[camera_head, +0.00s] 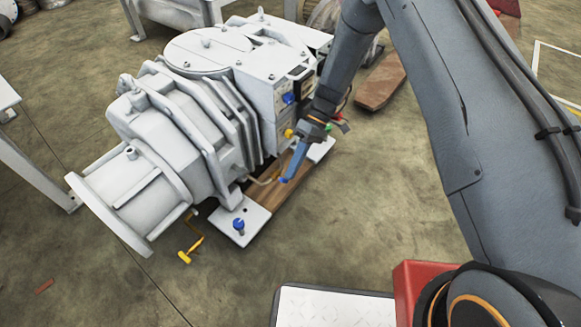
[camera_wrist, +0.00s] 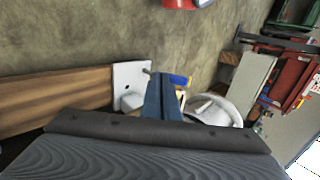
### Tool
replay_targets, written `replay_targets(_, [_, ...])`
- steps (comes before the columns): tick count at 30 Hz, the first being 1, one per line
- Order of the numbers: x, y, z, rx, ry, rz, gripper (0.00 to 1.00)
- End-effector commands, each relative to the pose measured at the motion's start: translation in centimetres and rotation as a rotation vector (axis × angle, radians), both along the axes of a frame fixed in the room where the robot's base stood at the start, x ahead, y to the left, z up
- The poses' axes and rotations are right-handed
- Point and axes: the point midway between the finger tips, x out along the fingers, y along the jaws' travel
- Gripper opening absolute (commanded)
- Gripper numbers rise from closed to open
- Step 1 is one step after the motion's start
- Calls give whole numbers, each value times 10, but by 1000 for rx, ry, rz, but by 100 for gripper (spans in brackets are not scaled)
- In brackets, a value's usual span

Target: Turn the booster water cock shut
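A grey-white pump machine (camera_head: 185,130) fills the left and centre of the head view. My gripper (camera_head: 286,178) points down beside its right end, its blue fingers close together. A small blue piece shows right at the fingertips; I cannot tell whether they touch or grip it. In the wrist view, my gripper (camera_wrist: 162,78) has its fingers side by side, with a blue handle with a yellow end (camera_wrist: 180,79) just beyond the tips. Another blue-topped knob (camera_head: 238,225) stands on the pump's front foot plate. Which part is the booster water cock is unclear, and the fingers hide its body.
A yellow crank handle (camera_head: 190,248) sticks out below the pump flange. A blue knob (camera_head: 288,98) sits on the pump's end panel. A wooden block (camera_head: 381,82) lies behind my arm.

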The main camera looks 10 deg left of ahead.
Motion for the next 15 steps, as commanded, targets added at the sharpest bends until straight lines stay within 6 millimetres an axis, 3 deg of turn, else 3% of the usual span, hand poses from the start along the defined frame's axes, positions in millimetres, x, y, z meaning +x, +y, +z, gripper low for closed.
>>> replay_targets(15, [0,0,-11,-2,-1,1,0])
